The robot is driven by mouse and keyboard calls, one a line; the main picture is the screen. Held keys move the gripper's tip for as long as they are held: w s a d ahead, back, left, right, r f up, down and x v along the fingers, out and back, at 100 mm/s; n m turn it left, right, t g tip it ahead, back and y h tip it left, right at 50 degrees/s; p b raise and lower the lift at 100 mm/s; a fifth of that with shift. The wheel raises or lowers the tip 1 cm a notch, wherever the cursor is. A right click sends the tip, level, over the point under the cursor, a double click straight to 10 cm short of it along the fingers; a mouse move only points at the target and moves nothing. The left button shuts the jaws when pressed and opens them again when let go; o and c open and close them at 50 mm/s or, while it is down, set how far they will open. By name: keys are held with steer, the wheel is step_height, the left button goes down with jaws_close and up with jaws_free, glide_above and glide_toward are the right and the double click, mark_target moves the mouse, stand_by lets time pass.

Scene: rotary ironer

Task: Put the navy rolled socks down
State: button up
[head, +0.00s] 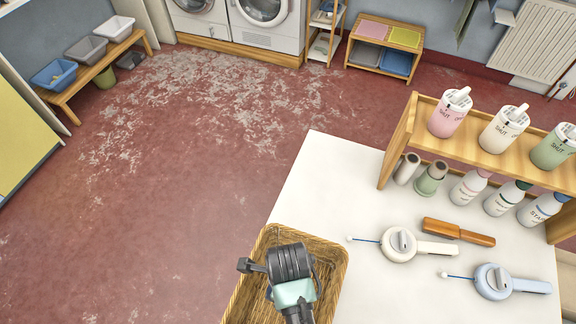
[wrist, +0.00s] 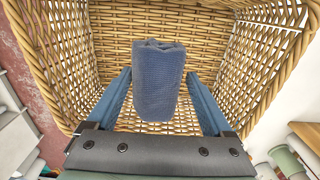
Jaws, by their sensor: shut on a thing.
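The navy rolled socks (wrist: 157,92) are a dark blue, ribbed-looking bundle in the middle of the wrist view. My gripper (wrist: 160,76) is shut on them, with one blue finger on either side. The wicker basket (wrist: 108,48) surrounds them in the wrist view, its woven walls and bottom behind the socks. Whether the socks touch the basket bottom I cannot tell. In the head view my arm's end is over the basket (head: 335,262), and it hides the socks and most of the inside.
The basket stands at the left edge of a white table (head: 330,185). Red floor (head: 190,200) lies open to the left.

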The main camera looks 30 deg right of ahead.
steer(key=shift+f, duration=3.15)
steer(key=o, duration=1.1)
steer(key=shift+f, duration=0.1)
